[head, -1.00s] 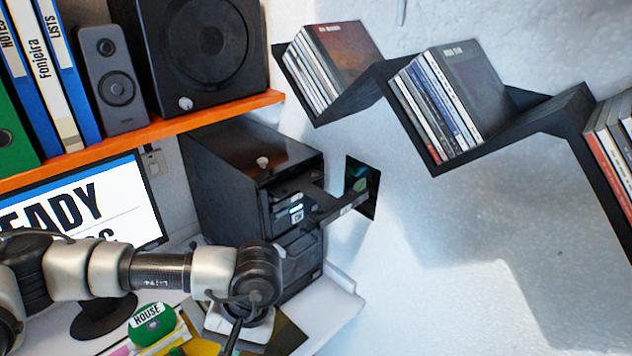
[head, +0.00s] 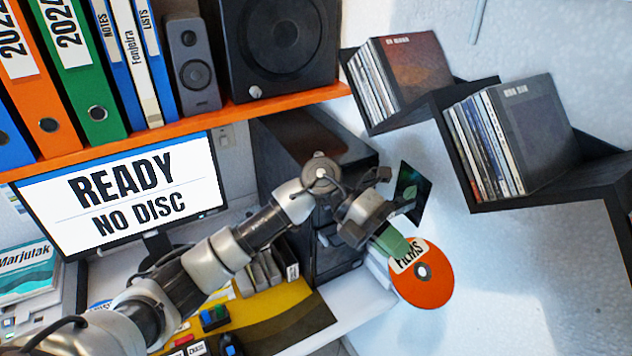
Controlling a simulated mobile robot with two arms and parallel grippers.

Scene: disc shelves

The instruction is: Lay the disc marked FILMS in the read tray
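The orange disc (head: 430,287) bears a white label reading FILMS. It hangs tilted at the tip of my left gripper (head: 392,240), right of the computer tower, in front of the wall. The green fingertips overlap the disc's upper left edge by the label, and the gripper looks shut on it. The dark computer tower (head: 285,140) stands below the orange shelf, partly covered by my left arm. The read tray cannot be made out now; my arm and gripper cover the tower's front. My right gripper is not in view.
A monitor (head: 130,195) reads READY NO DISC. The zigzag black wall shelf (head: 540,195) holds several disc cases at the right. The orange shelf (head: 240,113) with binders and speakers is above. Yellow desk clutter (head: 270,305) lies below. The wall at lower right is clear.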

